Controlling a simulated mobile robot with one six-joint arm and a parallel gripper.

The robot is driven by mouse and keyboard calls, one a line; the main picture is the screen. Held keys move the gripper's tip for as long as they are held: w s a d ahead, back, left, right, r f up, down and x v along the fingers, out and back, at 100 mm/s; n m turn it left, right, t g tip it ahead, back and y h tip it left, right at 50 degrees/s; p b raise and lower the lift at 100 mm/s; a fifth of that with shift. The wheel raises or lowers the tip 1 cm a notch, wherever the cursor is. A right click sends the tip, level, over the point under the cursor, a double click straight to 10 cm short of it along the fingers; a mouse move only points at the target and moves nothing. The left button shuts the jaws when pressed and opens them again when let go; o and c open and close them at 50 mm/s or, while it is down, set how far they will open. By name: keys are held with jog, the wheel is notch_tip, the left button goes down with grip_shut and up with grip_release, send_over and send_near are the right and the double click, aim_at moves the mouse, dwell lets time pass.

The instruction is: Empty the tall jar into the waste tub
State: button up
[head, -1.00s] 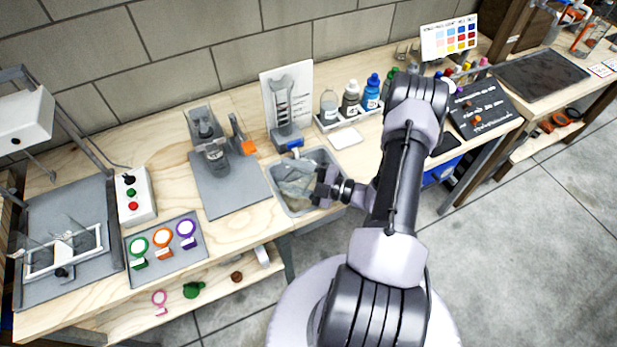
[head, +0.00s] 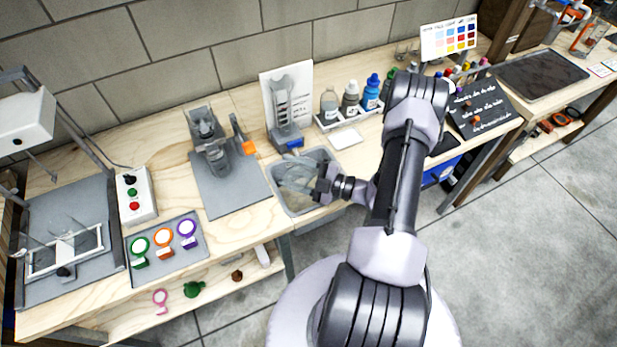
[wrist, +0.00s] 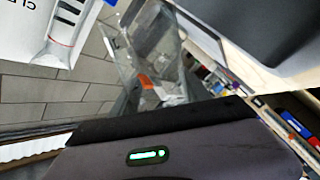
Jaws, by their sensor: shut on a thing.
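My gripper (head: 322,187) is shut on a clear glass jar (head: 297,178). The jar lies tilted over on its side, with its far end pointing left, above the grey tub (head: 277,201) set at the bench edge. In the wrist view the transparent jar (wrist: 150,45) reaches away from the dark gripper body. I cannot tell whether anything is left in the jar. The tub's floor is partly hidden by the jar and my gripper.
A white rack with several bottles (head: 350,98) stands to the right. A grey mat with a device (head: 212,155) lies left. Bare wood shows between.

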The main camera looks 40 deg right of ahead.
jog(key=shift+w+d+r+m, duration=0.15)
jog(key=shift+d+m, duration=0.05)
jog(key=shift+m, duration=0.1)
dwell(0.4)
dwell(0.7)
